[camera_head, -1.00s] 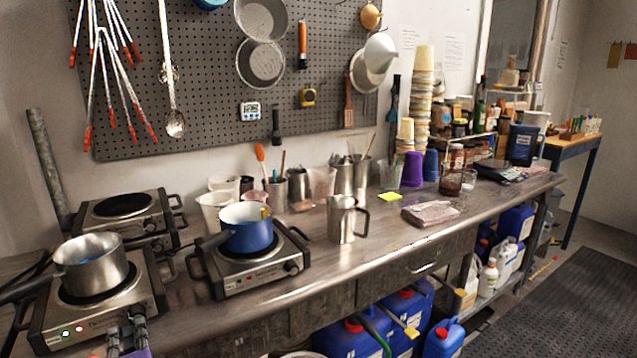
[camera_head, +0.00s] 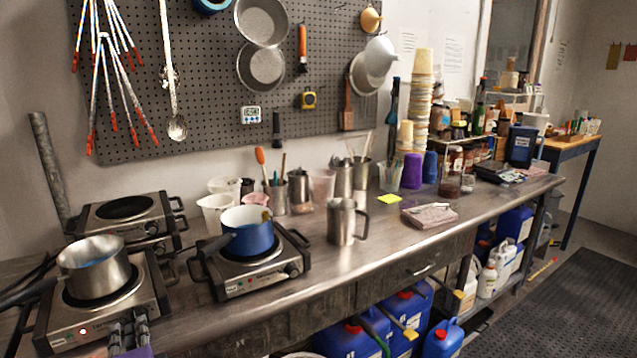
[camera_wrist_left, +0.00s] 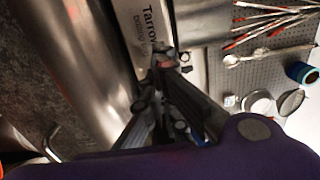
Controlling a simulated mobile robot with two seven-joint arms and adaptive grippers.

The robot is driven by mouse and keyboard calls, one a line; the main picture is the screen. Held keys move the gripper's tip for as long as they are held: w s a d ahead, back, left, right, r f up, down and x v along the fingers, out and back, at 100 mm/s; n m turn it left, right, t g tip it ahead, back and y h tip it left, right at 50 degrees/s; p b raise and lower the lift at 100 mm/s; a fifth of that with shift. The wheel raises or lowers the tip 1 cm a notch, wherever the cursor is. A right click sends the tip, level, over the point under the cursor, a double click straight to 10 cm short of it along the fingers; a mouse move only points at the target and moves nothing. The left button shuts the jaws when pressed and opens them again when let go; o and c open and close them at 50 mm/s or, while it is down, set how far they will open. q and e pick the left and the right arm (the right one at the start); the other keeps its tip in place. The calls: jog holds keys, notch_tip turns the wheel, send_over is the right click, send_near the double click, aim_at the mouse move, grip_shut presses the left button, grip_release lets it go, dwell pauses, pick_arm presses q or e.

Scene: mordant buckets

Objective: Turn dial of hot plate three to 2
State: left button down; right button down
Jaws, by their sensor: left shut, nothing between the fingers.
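Three hot plates stand on the steel bench's left part: a front-left one (camera_head: 60,318) under a steel pot (camera_head: 96,268), an empty back-left one (camera_head: 127,210), and a middle one (camera_head: 232,283) under a blue pot (camera_head: 248,231). I cannot tell which is number three. The middle plate's dial (camera_head: 293,269) faces the front. My left gripper (camera_head: 130,326) is shut and empty at the front-left plate's front panel. In the left wrist view its fingertips (camera_wrist_left: 170,68) are close to the lettered panel (camera_wrist_left: 150,25); they hide any dial there, and contact is unclear.
A steel pitcher (camera_head: 346,222) stands right of the middle plate. A pegboard with hanging tools (camera_head: 215,125) is behind. Blue jugs (camera_head: 405,310) stand under the bench. The bench front near the pitcher is clear.

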dwell(0.4)
pick_arm(q)
jog(key=shift+r, duration=0.1)
jog(key=shift+s+a+r, duration=0.1)
jog(key=shift+s+a, duration=0.1)
jog(key=shift+a, duration=0.05)
jog(key=shift+s+d, duration=0.1)
jog(key=shift+s, duration=0.15)
jog(key=v, duration=0.5)
jog(key=shift+s+d, duration=0.1)
